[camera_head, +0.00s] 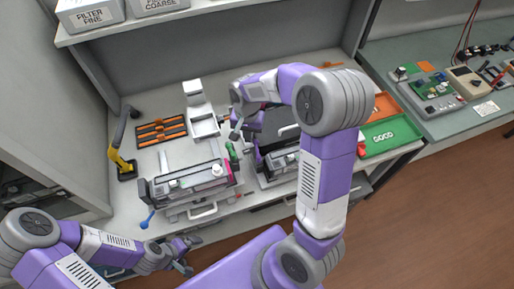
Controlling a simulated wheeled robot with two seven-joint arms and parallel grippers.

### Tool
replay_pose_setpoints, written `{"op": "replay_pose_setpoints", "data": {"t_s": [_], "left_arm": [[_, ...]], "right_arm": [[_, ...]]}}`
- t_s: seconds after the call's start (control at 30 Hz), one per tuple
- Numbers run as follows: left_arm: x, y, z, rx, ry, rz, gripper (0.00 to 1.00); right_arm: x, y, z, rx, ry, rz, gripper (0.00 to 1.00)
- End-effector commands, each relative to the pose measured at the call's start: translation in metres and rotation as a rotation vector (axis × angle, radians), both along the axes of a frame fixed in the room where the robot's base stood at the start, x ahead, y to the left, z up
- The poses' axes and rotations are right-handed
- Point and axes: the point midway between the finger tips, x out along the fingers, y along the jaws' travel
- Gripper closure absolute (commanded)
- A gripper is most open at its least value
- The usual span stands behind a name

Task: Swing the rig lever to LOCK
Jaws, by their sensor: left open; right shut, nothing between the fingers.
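The rig (188,185) is a grey box-like fixture on the bench, left of centre. A lever with a blue end (147,219) sticks out at its front left corner. A green handle (232,153) stands at its right end. I cannot read a LOCK mark or tell which of these is the rig lever. My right gripper (236,130) is shut and empty, just above the green handle; I cannot tell whether it touches it. My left gripper (185,262) is open, low in front of the bench, right of and below the blue end.
A black tray with orange strips (161,131) and a yellow-handled tool on a stand (121,162) are at the left. A dark printer-like unit (277,160) stands right of the rig, partly behind my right arm. Green and orange trays (389,132) lie further right. A shelf with filter boxes (90,14) is above.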

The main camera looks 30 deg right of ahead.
Motion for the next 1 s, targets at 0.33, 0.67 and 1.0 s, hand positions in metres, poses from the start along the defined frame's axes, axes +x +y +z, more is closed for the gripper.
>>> {"op": "replay_pose_setpoints", "data": {"t_s": [0.33, 0.67, 1.0], "left_arm": [[0.0, 0.0, -0.008, 0.0, 0.0, 0.0, 0.0], [0.0, 0.0, -0.007, 0.0, 0.0, 0.0, 0.0], [0.0, 0.0, -0.007, 0.0, 0.0, 0.0, 0.0]], "right_arm": [[0.0, 0.0, -0.012, 0.0, 0.0, 0.0, 1.0], [-0.001, -0.01, -0.011, -0.001, -0.001, -0.003, 1.0], [-0.001, -0.012, -0.011, -0.001, -0.003, -0.003, 1.0]]}}
